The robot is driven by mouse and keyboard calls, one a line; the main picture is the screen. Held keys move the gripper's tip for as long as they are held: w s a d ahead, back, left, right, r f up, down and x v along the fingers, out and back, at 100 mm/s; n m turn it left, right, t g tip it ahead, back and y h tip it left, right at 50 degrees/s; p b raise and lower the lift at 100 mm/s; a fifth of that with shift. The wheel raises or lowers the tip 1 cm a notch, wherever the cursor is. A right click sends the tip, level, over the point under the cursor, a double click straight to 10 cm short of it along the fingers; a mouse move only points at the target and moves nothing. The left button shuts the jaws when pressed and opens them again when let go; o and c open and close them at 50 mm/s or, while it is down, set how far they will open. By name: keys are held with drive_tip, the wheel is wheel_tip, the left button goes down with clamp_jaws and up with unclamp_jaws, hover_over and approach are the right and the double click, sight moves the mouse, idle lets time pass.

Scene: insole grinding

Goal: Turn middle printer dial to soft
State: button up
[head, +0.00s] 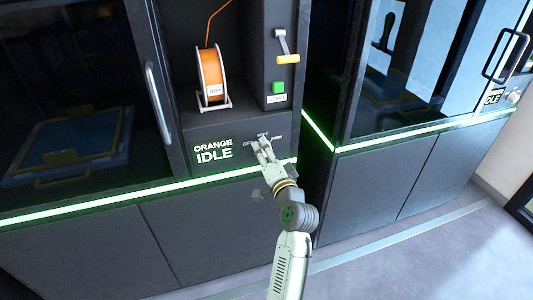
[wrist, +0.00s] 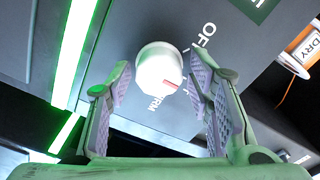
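The dial is a white round knob (wrist: 158,68) on the dark panel of the printer labelled ORANGE IDLE (head: 212,152). In the wrist view its red mark points to the lower right, between the OFF and FIRM labels; the SOFT label is not readable there. In the head view OFF, SOFT and FIRM are printed around the dial, with SOFT at the top, and my gripper hides the knob. My gripper (head: 264,146) is in front of the dial. In the wrist view my gripper (wrist: 156,76) is open, its fingers on either side of the knob, with gaps visible.
A green light strip (head: 110,204) runs below the panel. Another printer cabinet (head: 420,138) stands right. Open floor (head: 430,255) lies in front.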

drive_tip(key=shift+o, duration=0.4)
drive_tip(key=v, duration=1.2)
